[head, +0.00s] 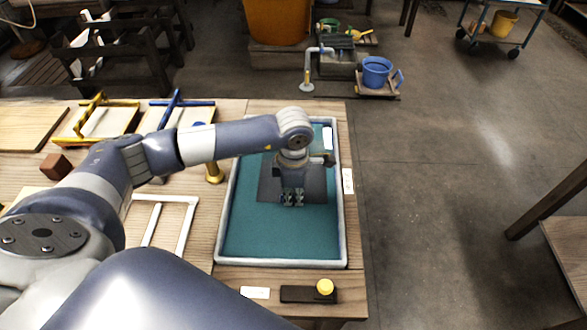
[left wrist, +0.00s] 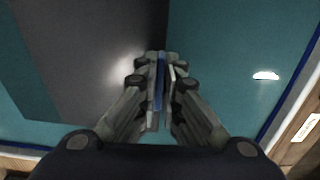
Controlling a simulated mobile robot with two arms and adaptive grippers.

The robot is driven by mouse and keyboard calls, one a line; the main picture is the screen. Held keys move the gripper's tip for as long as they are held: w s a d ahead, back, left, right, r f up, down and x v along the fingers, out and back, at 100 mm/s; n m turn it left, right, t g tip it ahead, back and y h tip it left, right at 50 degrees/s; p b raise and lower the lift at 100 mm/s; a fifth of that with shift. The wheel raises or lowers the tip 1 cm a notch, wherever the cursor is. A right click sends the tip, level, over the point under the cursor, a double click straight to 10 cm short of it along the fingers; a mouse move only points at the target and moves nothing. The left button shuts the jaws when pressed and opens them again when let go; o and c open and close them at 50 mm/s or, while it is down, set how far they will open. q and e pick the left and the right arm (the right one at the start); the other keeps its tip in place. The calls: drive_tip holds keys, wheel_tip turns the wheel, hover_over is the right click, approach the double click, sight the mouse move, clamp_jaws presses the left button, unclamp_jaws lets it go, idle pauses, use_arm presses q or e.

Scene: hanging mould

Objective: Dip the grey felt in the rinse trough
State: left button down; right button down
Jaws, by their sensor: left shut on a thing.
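The rinse trough (head: 341,215) is a shallow rectangular tray with a pale rim and teal inside, on the wooden table. The grey felt (head: 315,186) is a dark flat sheet within the trough's outline, partly hidden by my arm. My left gripper (head: 292,199) is over the trough at the felt's near edge. I cannot tell how much of the felt is under the surface. My right gripper is out of view.
A white frame (head: 188,222) and a brass-coloured post (head: 214,172) stand left of the trough. Yellow (head: 97,120) and blue-handled (head: 178,115) frames lie behind. A dark block with a yellow knob (head: 325,287) is at the front edge.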

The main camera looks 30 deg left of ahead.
use_arm(q)
drive_tip(key=shift+r+p, duration=1.9)
drive_tip(key=shift+r, duration=1.85)
drive_tip(key=shift+r+p, duration=1)
drive_tip(key=shift+r, duration=0.95)
